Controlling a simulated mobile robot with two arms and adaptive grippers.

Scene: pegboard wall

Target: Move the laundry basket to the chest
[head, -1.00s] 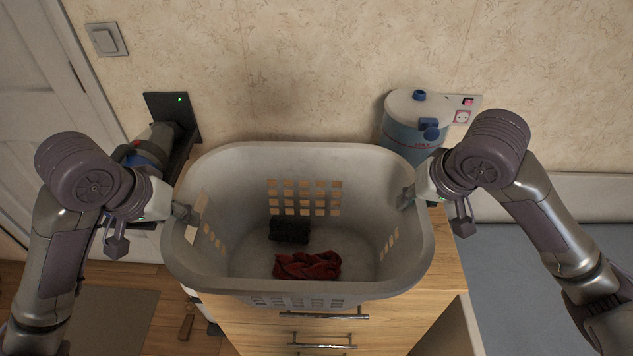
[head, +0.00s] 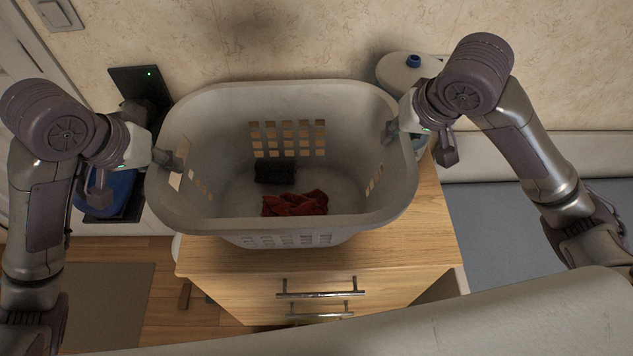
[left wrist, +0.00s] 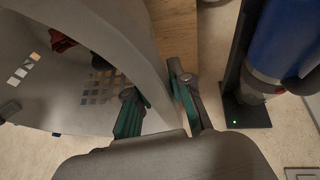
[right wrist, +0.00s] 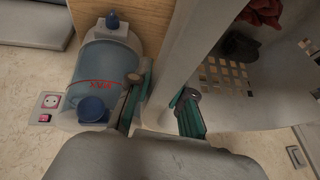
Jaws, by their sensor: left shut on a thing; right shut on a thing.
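The grey laundry basket (head: 230,225) is upright over the wooden chest (head: 420,225). I cannot tell whether its base rests on the chest top or hangs just above it. My left gripper (head: 172,160) is shut on the basket's left wall at the rim, and the left wrist view shows the fingers (left wrist: 158,100) on both sides of the wall. My right gripper (head: 393,130) is shut on the right wall at the rim, also seen in the right wrist view (right wrist: 163,100). The basket's underside is hidden.
A blue and white canister (head: 403,68) stands behind the chest's right side, close to my right gripper. A black wall dock (head: 142,85) with a blue device (head: 108,195) is at the left. A grey mat (head: 105,300) lies on the floor. A grey-blue surface (head: 510,245) is at the right.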

